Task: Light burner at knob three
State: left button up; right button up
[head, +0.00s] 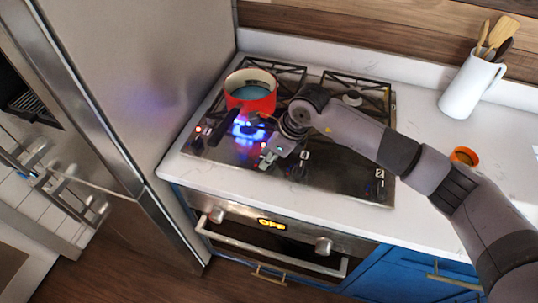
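The gas hob (335,180) has control knobs along its front edge. A knob with a label that looks like 4 (304,156) is just right of my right gripper, and one labelled 2 (380,174) is at the right end. I cannot make out a label 3; my gripper may hide that part. A blue flame (246,131) burns at the front left burner. My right gripper (267,160) is low over the hob's front edge, beside the flame. Its fingers are too small to tell open from shut. My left gripper is out of view.
A red pot (250,104) with bluish contents sits at the back left, its black handle pointing forward beside the flame. A tall fridge stands left. A white jug (470,88) with utensils and an orange cup (463,156) stand on the counter at right.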

jog(key=shift+o, duration=0.5)
jog(key=shift+w, duration=0.1)
jog(key=shift+r, duration=0.15)
jog(key=v, duration=1.1)
jog(key=shift+d+r, duration=0.25)
jog(key=shift+r, duration=0.05)
